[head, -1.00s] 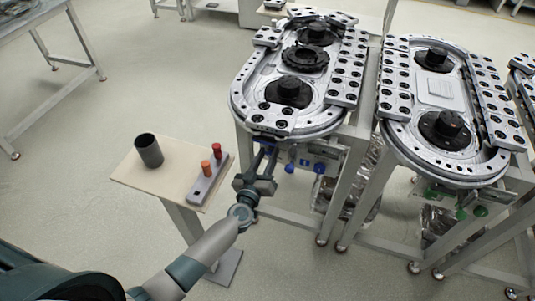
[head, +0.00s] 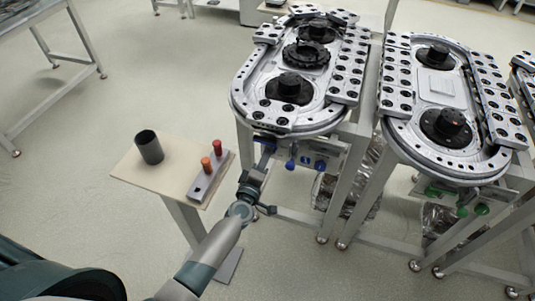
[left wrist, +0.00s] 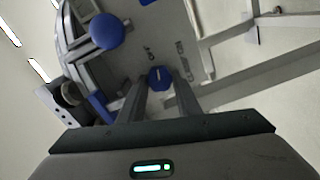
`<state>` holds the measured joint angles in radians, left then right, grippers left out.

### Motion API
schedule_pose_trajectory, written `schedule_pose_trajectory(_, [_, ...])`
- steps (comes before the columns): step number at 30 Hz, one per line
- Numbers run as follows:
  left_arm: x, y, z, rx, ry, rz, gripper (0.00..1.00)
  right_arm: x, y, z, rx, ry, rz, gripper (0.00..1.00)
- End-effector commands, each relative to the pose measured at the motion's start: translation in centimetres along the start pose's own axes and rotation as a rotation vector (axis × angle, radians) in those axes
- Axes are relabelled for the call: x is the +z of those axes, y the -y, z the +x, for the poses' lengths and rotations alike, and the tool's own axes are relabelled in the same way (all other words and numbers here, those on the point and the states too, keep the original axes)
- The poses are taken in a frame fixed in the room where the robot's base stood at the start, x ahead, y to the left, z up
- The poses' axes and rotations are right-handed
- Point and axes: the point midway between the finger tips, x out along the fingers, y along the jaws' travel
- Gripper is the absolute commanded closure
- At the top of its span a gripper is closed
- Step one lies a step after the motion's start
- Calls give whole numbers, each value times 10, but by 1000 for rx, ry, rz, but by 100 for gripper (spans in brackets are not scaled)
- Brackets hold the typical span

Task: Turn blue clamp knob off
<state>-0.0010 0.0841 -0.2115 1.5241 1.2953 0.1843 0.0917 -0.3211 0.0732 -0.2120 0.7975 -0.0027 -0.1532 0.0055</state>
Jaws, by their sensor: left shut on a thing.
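The blue clamp knob (left wrist: 160,75) is a small round knob with a white line on its face, on a grey panel in the left wrist view. My left gripper (left wrist: 160,86) has its two fingers on either side of this knob and is shut on it. In the head view my left gripper (head: 266,150) reaches up to the front end of the left ring track (head: 262,116), under its rim. There the knob is hidden by the gripper. My right gripper is not in view.
A larger blue ball-shaped knob (left wrist: 106,31) stands out from the panel near the left finger. A small table (head: 150,178) with a dark cup (head: 149,148) and a block holding two orange-red pegs (head: 206,165) is left of my arm. A second ring track (head: 440,165) stands at right.

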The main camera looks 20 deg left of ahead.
Motion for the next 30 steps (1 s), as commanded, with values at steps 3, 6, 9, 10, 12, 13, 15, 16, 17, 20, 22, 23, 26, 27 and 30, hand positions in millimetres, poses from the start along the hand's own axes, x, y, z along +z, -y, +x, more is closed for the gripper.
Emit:
schedule_pose_trajectory(3, [0,2,0,-1,-2,-95,92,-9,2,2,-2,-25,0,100])
schedule_pose_trajectory(6, [0,2,0,-1,-1,-161,92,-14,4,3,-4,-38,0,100])
schedule_pose_trajectory(9, [0,2,0,-1,-1,-213,92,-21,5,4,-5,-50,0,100])
schedule_pose_trajectory(10, [0,2,0,-1,-1,-226,92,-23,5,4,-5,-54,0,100])
schedule_pose_trajectory(12, [0,2,0,-1,-1,-250,92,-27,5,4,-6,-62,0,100])
schedule_pose_trajectory(13, [0,2,0,-1,-1,-259,92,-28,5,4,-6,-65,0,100])
schedule_pose_trajectory(15, [0,2,0,-1,-1,-274,92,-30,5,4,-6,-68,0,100])
schedule_pose_trajectory(16, [0,2,0,-1,-1,-278,92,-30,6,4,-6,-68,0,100])
schedule_pose_trajectory(17, [0,2,0,-1,-1,-281,92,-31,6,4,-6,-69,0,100])
schedule_pose_trajectory(20, [0,2,0,-2,-1,-288,92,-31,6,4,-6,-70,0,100])
schedule_pose_trajectory(22, [0,2,0,-2,-1,-289,92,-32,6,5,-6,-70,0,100])
schedule_pose_trajectory(23, [0,2,0,-2,-1,-289,92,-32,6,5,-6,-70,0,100])
schedule_pose_trajectory(26, [0,2,0,-2,-1,-289,92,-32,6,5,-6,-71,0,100])
schedule_pose_trajectory(27, [0,2,0,-2,-1,-289,92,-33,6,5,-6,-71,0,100])
schedule_pose_trajectory(30, [0,2,0,-2,-1,-289,60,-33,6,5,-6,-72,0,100])
